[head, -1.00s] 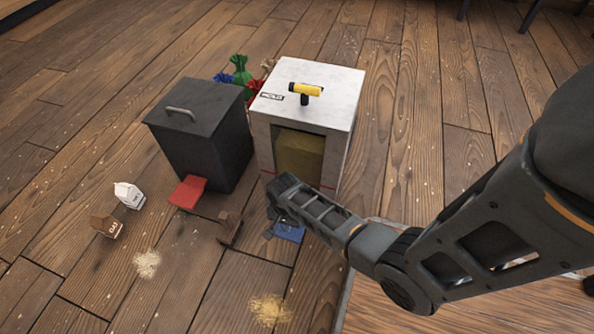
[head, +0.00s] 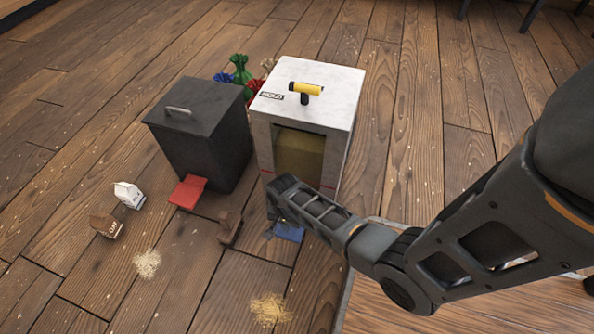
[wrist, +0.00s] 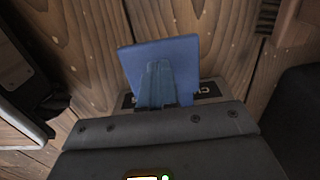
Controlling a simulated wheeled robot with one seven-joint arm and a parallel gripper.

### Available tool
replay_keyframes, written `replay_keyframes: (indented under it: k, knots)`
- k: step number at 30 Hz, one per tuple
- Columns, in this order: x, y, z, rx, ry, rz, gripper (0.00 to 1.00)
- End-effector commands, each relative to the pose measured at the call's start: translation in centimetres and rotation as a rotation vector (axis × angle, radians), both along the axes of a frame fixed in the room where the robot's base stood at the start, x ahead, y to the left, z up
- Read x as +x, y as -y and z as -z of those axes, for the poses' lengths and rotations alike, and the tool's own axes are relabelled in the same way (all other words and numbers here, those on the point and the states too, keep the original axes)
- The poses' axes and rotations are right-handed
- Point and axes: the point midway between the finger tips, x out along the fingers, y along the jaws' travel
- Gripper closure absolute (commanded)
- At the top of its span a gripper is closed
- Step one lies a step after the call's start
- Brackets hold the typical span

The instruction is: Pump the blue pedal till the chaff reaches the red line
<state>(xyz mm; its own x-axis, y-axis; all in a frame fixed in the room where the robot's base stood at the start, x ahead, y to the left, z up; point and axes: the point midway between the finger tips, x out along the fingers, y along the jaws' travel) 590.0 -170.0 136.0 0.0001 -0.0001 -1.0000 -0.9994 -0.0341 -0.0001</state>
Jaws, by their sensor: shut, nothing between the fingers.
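The blue pedal (head: 290,233) sits low at the front of the white cabinet (head: 346,110). It also shows in the wrist view (wrist: 184,50). My gripper (wrist: 158,68) is shut and empty, its fingers in front of or over the pedal; I cannot tell whether they touch it. In the head view my arm hides part of the gripper. The cabinet's window shows tan chaff (head: 300,150) with a dark gap above it.
A dark lidded bin (head: 205,135) with a red pedal (head: 188,191) stands left of the cabinet. A brown pedal-like piece (head: 230,227) is between the pedals. Small cartons (head: 128,194) and chaff piles (head: 269,309) lie in front.

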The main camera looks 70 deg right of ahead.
Motion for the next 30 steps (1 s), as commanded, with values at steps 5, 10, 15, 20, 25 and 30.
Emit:
replay_keyframes:
  k: [5, 10, 15, 20, 25, 30]
  knots:
    - [0.0, 0.0, 1.0, 0.000, 0.000, 0.000, 1.00]
    - [0.0, 0.0, 1.8, 0.000, -0.001, 0.000, 1.00]
    - [0.0, 0.0, 2.5, 0.000, -0.001, 0.000, 1.00]
    - [0.0, 0.0, 2.8, 0.000, -0.001, 0.000, 1.00]
    - [0.0, 0.0, 2.7, 0.000, 0.000, 0.000, 1.00]
    - [0.0, 0.0, 2.8, 0.000, 0.000, 0.000, 1.00]
